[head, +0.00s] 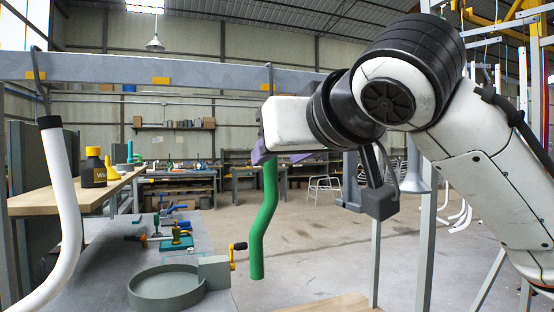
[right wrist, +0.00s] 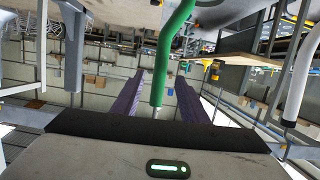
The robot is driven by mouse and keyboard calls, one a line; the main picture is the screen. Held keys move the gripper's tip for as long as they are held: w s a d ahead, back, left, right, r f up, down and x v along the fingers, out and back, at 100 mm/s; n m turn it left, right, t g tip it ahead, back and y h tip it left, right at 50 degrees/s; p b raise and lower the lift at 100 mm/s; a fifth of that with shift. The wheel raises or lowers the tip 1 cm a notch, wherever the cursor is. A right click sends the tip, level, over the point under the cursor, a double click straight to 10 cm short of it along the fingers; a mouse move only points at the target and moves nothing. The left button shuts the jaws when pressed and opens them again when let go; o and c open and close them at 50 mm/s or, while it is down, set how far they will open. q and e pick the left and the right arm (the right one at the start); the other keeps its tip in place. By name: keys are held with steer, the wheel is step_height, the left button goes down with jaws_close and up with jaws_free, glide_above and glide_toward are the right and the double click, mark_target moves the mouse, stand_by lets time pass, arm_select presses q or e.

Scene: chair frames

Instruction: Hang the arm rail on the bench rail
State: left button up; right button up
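The arm rail, a bent green tube (head: 265,222), hangs upright below the bench rail, a grey beam (head: 200,72) with yellow clips. A thin hook (head: 269,78) hangs from the beam above it; my gripper hides the tube's top. My right gripper (head: 264,157) is at that upper end. In the right wrist view, the purple fingers of my right gripper (right wrist: 160,76) stand apart, one on each side of the green tube (right wrist: 163,70), with gaps visible on both sides. A thin grey pin shows at the tube's end. My left gripper is out of view.
A white bent tube (head: 68,215) with a black cap hangs from the beam at left. A black-and-yellow bottle (head: 93,168) stands on a wooden board. Below are a round grey tray (head: 166,289) and a grey block with a yellow crank (head: 214,273). Open floor lies right.

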steer(key=shift+b+v, duration=0.35)
steer(key=shift+v, duration=2.4)
